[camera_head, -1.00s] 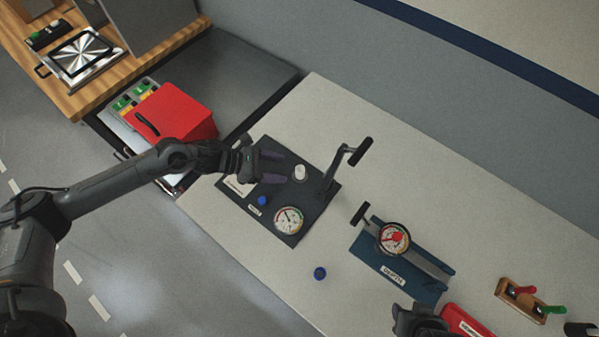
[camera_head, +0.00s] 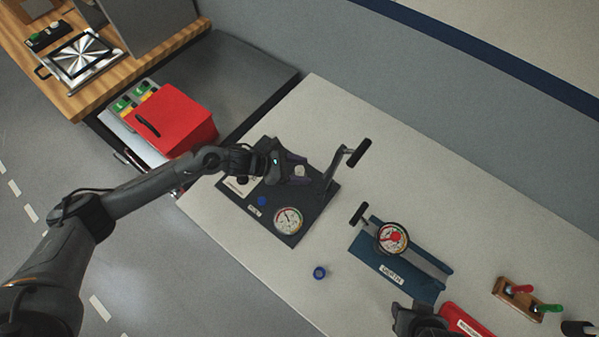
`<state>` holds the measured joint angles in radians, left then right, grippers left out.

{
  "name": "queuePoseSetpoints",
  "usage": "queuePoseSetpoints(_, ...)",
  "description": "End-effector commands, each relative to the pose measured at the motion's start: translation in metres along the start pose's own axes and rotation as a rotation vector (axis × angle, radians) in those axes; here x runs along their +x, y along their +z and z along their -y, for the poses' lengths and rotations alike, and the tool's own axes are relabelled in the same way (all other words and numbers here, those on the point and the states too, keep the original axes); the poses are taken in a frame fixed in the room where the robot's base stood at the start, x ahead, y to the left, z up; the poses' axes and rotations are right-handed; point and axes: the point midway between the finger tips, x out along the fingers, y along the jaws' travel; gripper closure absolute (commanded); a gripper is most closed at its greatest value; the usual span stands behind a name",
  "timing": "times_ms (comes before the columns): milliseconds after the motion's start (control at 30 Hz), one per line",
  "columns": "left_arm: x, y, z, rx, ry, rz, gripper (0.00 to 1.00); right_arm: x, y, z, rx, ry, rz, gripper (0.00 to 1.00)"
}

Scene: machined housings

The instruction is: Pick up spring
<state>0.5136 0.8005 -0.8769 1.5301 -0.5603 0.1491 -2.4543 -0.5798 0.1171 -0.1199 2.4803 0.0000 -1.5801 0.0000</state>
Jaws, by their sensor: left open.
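My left gripper (camera_head: 299,172) is open above the black base plate (camera_head: 265,215) of a lever press. Its two dark purple fingers lie on either side of a small white cylinder (camera_head: 299,171), apparently without gripping it. I cannot tell whether this cylinder is the spring; no coil shape is clear. A small blue cap (camera_head: 262,201) sits on the plate, and a blue ring-like piece (camera_head: 319,272) lies on the bench in front. My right gripper (camera_head: 418,320) shows only in part at the bottom edge, and its fingers are unclear.
A dial gauge (camera_head: 288,220) and a lever with a black handle (camera_head: 357,153) stand on the plate. A blue fixture (camera_head: 395,272) with another gauge is to the right. A red box (camera_head: 172,118) stands at the left. The bench's back right is clear.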

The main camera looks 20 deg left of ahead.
Motion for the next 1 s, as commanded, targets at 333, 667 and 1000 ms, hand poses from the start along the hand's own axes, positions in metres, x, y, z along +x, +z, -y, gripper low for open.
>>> queuePoseSetpoints(333,0.0,0.0,0.0,0.0,0.0,0.0,0.79,0.0,0.001,-0.002,-0.008,0.006,0.002,0.57)
queuePoseSetpoints(667,-0.001,0.0,0.0,0.0,0.0,0.0,1.0,0.0,0.0,-0.001,-0.005,0.004,0.001,0.57)
queuePoseSetpoints(1000,-0.016,0.028,-0.001,0.004,0.002,0.002,1.0,0.0,0.0,0.001,0.001,-0.001,0.0,0.57)
